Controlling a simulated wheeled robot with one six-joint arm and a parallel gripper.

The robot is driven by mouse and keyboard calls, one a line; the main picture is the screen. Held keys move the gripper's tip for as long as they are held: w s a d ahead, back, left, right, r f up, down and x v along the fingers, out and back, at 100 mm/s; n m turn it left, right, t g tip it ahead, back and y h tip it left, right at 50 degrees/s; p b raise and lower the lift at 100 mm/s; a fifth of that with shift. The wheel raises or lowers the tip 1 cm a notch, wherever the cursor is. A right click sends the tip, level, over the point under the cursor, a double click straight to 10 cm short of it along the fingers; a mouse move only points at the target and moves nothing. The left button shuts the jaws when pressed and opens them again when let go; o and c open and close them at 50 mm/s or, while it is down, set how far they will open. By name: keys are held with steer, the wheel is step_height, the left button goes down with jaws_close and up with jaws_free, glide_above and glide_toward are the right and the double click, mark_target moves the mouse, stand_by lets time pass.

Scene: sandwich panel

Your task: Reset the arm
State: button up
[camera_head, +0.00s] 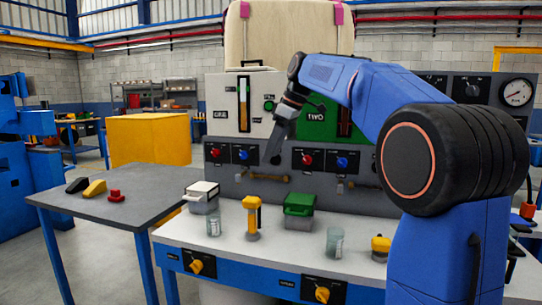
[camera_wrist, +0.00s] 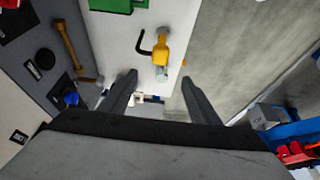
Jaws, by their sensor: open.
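My blue arm (camera_head: 375,92) is raised and bent, reaching left across the front of the panel (camera_head: 228,110). My gripper (camera_head: 273,155) hangs pointing down before the panel, above the white workbench (camera_head: 222,240). In the wrist view my gripper (camera_wrist: 160,88) shows two dark fingers spread apart with nothing between them. A yellow-handled tool (camera_head: 252,215) stands on the bench below my gripper. It also shows in the wrist view (camera_wrist: 161,48), beyond the fingertips.
The bench holds a white-lidded box (camera_head: 202,195), a green box (camera_head: 299,207), two glass jars (camera_head: 214,224) (camera_head: 335,243) and a yellow piece (camera_head: 381,245). A grey side table (camera_head: 150,198) at left carries small black, yellow and red items. Brass handles (camera_head: 268,177) project from the panel.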

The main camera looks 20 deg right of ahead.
stand_by(0.3)
steer(key=s+f+m+h, duration=0.1)
steer(key=s+f+m, duration=0.1)
steer(key=s+f, duration=0.35)
steer(key=s+f+m, duration=0.2)
steer(key=s, duration=0.6)
steer(key=s+f+m+h, duration=0.1)
steer(key=s+f+m, duration=0.1)
steer(key=s+f, duration=0.35)
steer(key=s+d+f+m+t+h, duration=0.1)
steer(key=s+f+m, duration=0.3)
steer(key=s+f, duration=1.4)
steer(key=shift+s+d+m+t+h, duration=0.2)
steer(key=shift+s+m+t+h, duration=0.25)
steer(key=shift+s, duration=0.3)
